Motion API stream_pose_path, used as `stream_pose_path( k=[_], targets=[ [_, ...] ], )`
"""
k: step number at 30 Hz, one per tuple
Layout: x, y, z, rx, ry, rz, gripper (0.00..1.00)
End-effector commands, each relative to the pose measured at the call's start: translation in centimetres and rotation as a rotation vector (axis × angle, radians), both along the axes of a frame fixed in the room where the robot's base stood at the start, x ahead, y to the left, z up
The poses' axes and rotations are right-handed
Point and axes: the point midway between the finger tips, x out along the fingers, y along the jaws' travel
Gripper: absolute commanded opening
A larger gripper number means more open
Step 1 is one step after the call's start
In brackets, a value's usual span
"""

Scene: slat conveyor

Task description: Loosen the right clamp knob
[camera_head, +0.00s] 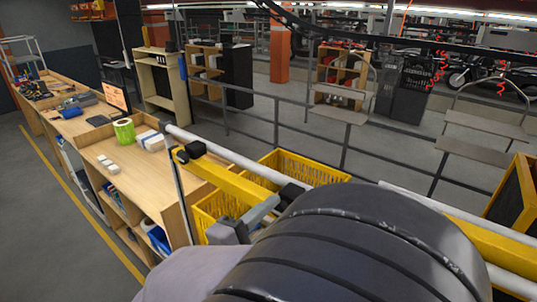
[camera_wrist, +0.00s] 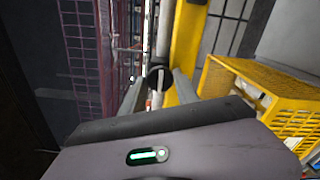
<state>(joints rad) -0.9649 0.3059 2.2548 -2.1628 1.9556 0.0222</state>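The right clamp knob is a small black knob (camera_head: 292,192) on the yellow bar (camera_head: 235,183) in the head view. In the wrist view the black knob (camera_wrist: 158,77) sits straight ahead, between and just beyond my fingertips. My gripper (camera_wrist: 158,82) is open, with one grey finger on each side of the knob; contact cannot be made out. In the head view my gripper (camera_head: 248,218) is just left of the knob, partly hidden by my dark arm. Another black clamp knob (camera_head: 193,149) is at the bar's far left end.
Yellow crates (camera_head: 300,166) stand behind and below the bar; one also fills the right of the wrist view (camera_wrist: 265,85). A grey rail (camera_head: 225,152) runs along the bar. A wooden bench (camera_head: 150,180) with a green tape roll (camera_head: 124,130) is at left.

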Motion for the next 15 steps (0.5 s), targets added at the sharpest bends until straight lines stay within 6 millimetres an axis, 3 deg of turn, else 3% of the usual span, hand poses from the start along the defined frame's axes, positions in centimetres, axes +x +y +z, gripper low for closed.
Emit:
stream_pose_path(
  k=[1, 3, 15],
  targets=[
    [0.02, -0.01, 0.08, 0.001, -0.001, 0.0, 0.46],
    [0.02, -0.01, 0.06, 0.001, -0.001, 0.0, 0.58],
    [-0.72, 0.68, 0.08, 0.001, 0.001, 0.003, 0.58]
  ],
)
